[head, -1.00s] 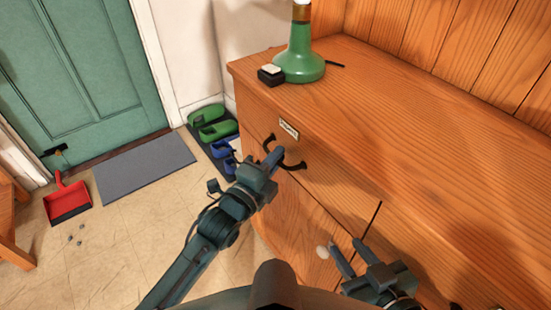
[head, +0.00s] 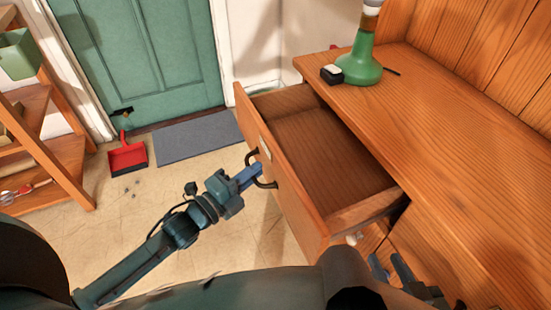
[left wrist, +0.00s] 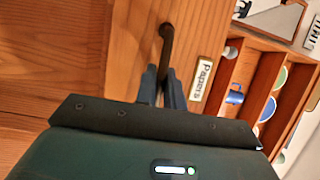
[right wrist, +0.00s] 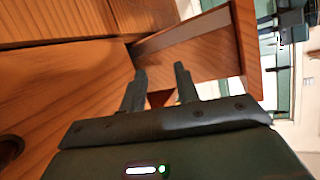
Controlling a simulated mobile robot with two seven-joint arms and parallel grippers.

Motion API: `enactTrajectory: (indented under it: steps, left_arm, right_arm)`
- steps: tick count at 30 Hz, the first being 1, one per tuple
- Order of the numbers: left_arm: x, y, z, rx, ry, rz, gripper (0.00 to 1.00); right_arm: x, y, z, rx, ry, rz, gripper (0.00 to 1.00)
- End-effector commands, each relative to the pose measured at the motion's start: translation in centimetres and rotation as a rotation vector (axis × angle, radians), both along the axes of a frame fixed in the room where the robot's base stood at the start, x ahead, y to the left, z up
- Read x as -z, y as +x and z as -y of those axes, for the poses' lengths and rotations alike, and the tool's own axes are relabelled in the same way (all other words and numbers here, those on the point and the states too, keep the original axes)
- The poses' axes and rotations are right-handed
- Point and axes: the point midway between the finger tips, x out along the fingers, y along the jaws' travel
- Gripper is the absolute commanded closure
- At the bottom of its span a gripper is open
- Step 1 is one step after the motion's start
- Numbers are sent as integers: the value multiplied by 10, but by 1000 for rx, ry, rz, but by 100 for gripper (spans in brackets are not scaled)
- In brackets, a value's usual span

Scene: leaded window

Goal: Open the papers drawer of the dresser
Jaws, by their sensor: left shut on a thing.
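The papers drawer (head: 320,150) of the wooden dresser (head: 455,130) stands well out from the body, and its visible inside looks empty. Its dark handle (head: 249,157) is on the drawer front. My left gripper (head: 256,173) is shut on the handle. In the left wrist view the fingers (left wrist: 161,78) close around the handle (left wrist: 166,42), beside the "Papers" label (left wrist: 203,80). My right gripper (head: 388,264) is low by the dresser front, right of the drawer. In the right wrist view its fingers (right wrist: 160,82) are apart and empty, near the drawer's side (right wrist: 200,50).
A red dustpan (head: 128,158) and a grey mat (head: 197,137) lie by the green door (head: 150,60). A wooden shelf (head: 45,150) stands at the left. The floor between is mostly clear.

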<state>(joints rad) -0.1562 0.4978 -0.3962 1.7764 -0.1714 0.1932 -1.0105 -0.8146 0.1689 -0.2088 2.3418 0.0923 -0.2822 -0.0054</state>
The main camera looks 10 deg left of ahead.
Motion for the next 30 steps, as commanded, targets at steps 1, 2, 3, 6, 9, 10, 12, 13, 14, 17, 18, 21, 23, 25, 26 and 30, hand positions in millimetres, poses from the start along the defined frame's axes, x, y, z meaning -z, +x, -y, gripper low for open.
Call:
enactTrajectory:
  steps: [1, 2, 3, 6, 9, 10, 12, 13, 14, 17, 18, 21, 23, 25, 26, 30]
  left_arm:
    - [-1, -4, -6, -1, 2, 0, 100]
    - [-1, -5, -9, -2, 3, 2, 100]
    - [-1, -7, -12, -2, 3, 2, 100]
    - [-1, -10, -16, -1, 1, 3, 100]
    - [-1, -11, -18, -2, 1, 3, 100]
    - [-1, -11, -18, -2, 1, 4, 100]
    - [-1, -11, -18, -2, 1, 4, 100]
    - [-1, -11, -18, -2, 1, 4, 100]
    - [-1, -11, -18, -2, 1, 4, 100]
    - [-1, -11, -18, -3, 1, 3, 100]
    - [-1, -11, -18, -3, 1, 3, 100]
    - [-1, -11, -18, -3, 1, 3, 82]
    - [-1, -11, -18, -3, 1, 3, 77]
    - [0, -11, -18, -2, 1, 3, 71]
    - [0, -11, -18, -2, 1, 3, 70]
    - [0, -11, -17, -2, 1, 2, 70]
  right_arm:
    - [-1, 2, -2, -5, 1, -5, 69]
    - [0, 3, -3, -7, 2, -7, 69]
    - [0, 3, -4, -9, 2, -10, 69]
    - [2, 4, -5, -11, 3, -14, 69]
    - [1, 5, -5, -11, 3, -13, 69]
    - [1, 5, -5, -11, 3, -12, 69]
    - [1, 5, -5, -12, 3, -11, 69]
    - [1, 6, -5, -12, 3, -10, 69]
    - [1, 6, -5, -12, 3, -10, 69]
    - [1, 6, -5, -14, 1, -9, 69]
    - [1, 6, -5, -14, 0, -10, 69]
    - [1, 5, -4, -15, -1, -9, 69]
    - [1, 5, -4, -15, -1, -9, 69]
    - [1, 5, -4, -15, -1, -9, 69]
    - [1, 5, -4, -15, -1, -9, 69]
    - [1, 4, -4, -15, -1, -12, 69]
